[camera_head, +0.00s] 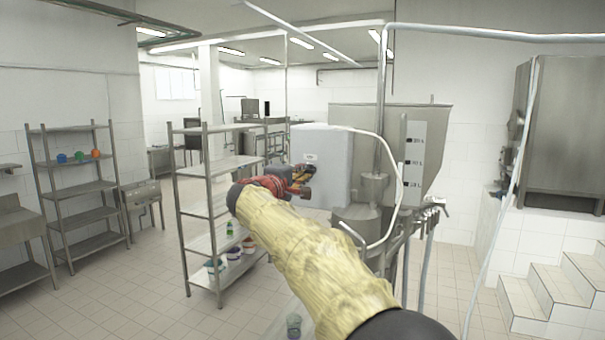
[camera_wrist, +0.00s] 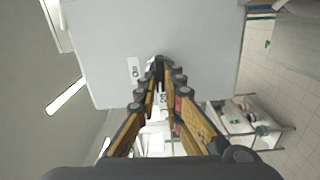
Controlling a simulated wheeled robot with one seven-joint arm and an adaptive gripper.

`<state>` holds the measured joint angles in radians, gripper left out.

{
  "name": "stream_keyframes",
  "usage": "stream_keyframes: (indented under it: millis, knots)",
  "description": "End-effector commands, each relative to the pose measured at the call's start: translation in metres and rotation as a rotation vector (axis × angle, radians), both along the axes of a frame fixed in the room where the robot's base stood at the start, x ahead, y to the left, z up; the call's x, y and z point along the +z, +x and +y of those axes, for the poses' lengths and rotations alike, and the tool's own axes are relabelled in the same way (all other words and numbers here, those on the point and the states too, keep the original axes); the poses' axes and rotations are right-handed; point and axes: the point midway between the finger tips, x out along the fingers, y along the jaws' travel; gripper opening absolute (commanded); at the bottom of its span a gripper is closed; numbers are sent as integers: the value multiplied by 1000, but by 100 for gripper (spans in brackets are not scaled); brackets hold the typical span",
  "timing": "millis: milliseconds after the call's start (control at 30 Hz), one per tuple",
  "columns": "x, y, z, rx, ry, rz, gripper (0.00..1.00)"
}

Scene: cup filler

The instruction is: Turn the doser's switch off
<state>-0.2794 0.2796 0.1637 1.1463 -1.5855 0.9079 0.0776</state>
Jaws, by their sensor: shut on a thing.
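The doser's control box (camera_head: 338,165) is a pale grey box on the side of the steel doser (camera_head: 432,125). In the wrist view the box's face (camera_wrist: 205,45) fills the upper middle, with a small white "On" label (camera_wrist: 135,71) left of the fingertips. My gripper (camera_head: 304,176) is at the box's lower left face. In the wrist view my gripper (camera_wrist: 160,78) has its fingers converging on the small dark switch (camera_wrist: 160,61), shut on it. The fingers hide most of the switch, so its exact position cannot be told. Another white label shows partly between the fingers.
A steel shelf rack (camera_head: 207,215) with small containers stands behind and left of my arm. A white hose (camera_head: 388,165) loops from the box. Another rack (camera_head: 75,185) stands farther left. White steps (camera_head: 555,290) are at right. The tiled floor at left is clear.

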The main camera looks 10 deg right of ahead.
Motion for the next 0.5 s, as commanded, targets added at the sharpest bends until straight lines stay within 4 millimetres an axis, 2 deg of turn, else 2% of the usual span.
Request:
stream_keyframes:
  millis: [500]
  knots:
    - [-1, 0, 1, 2, -57, 42, 0]
